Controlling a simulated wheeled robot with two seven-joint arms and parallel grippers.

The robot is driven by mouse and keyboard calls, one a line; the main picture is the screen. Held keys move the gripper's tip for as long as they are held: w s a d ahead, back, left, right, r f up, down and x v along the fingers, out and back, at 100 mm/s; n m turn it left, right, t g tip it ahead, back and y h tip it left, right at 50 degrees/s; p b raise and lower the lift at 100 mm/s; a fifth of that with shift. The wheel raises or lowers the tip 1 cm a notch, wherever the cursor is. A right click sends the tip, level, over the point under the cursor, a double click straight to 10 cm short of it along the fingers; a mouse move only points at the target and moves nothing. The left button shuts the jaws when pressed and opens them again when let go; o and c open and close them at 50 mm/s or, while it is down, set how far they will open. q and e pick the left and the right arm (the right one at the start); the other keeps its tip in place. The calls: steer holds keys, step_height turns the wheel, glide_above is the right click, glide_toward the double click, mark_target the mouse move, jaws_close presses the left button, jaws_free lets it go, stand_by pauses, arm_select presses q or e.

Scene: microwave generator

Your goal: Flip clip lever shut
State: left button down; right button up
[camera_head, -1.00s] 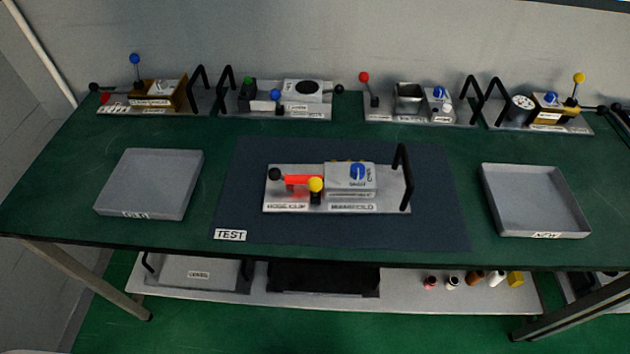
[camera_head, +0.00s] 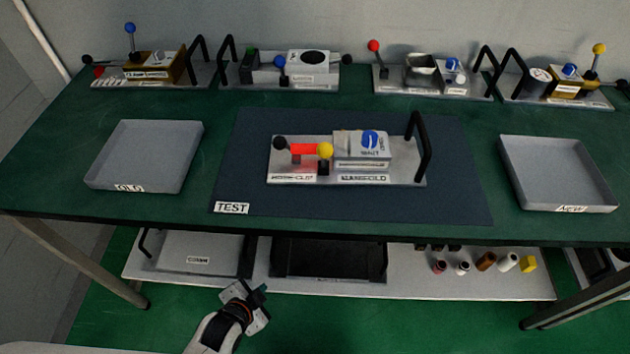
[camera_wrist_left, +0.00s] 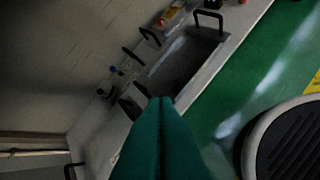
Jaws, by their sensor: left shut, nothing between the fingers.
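The hose clip unit, with a red lever (camera_head: 304,150) that ends in a yellow ball (camera_head: 325,151), sits on the left part of a grey plate (camera_head: 400,179). The lever lies roughly flat, and a black knob (camera_head: 280,143) is at its left. A manifold block (camera_head: 361,148) with a blue dial is on the plate's right part. My left gripper (camera_head: 262,292) is low in front of the table, far below and apart from the plate. Its green fingers (camera_wrist_left: 163,104) are together and empty in the left wrist view. My right gripper is out of view.
A black handle (camera_head: 420,145) rises at the plate's right end. The plate rests on a dark mat (camera_head: 450,200). Grey trays stand left (camera_head: 145,155) and right (camera_head: 560,170). A lower shelf (camera_head: 410,282) lies behind my left gripper. The table's front edge is between gripper and plate.

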mark_target(324, 158)
arm_select(q)
steer(key=d+r+m+t+h+b, duration=0.1)
steer(key=d+r+m+t+h, duration=0.1)
steer(key=r+m, duration=0.3)
steer(key=d+r+m+t+h+b, duration=0.1)
steer(key=d+r+m+t+h, duration=0.2)
steer(key=r, duration=1.1)
steer(key=d+r+m+t+h+b, duration=0.1)
steer(key=d+r+m+t+h, duration=0.2)
steer(key=r+m, duration=0.4)
step_height(324, 158, up, 3)
steer(key=shift+s+d+f, duration=0.15)
steer(key=shift+d+f, duration=0.05)
steer(key=shift+d, duration=0.35)
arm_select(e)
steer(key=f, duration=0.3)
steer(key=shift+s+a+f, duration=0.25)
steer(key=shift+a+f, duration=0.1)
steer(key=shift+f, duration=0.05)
